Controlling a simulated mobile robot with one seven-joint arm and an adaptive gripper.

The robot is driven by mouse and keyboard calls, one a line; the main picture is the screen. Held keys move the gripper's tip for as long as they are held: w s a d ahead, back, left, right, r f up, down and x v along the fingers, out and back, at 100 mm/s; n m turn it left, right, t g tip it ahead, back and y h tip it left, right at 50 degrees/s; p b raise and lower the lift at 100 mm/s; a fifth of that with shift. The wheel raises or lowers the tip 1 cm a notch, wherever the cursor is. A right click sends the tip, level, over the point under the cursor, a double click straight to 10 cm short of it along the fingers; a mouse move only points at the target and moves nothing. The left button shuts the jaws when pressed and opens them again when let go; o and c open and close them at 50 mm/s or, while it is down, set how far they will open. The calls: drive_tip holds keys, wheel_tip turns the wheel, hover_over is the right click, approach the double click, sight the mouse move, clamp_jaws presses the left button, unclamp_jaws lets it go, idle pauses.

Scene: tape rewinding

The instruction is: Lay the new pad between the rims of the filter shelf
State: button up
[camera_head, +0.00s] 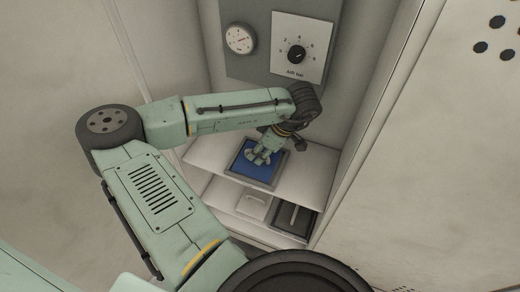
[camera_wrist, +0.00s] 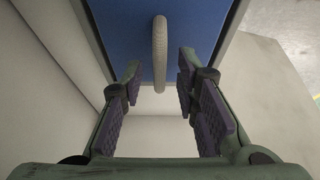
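A blue pad (camera_head: 242,170) lies in a dark grey frame on the upper white shelf (camera_head: 207,152) inside the cabinet. In the wrist view the blue pad (camera_wrist: 118,25) carries a pale grey loop handle (camera_wrist: 160,50). My gripper (camera_head: 262,157) is over the pad and hides part of it in the head view. In the wrist view my gripper (camera_wrist: 158,72) is open, with one finger on each side of the loop handle and a gap to both. Whether the pad is flat between the rims is hard to tell.
Below the shelf stand a pale block with a handle (camera_head: 247,207) and a dark tray (camera_head: 308,222). A gauge (camera_head: 240,39) and a dial plate (camera_head: 316,30) are on the back panel. The cabinet's side walls stand close on both sides.

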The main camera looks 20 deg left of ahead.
drive_tip(key=shift+r, duration=0.1)
drive_tip(key=b+v, duration=0.1)
drive_tip(key=v, duration=1.1)
idle(1.9)
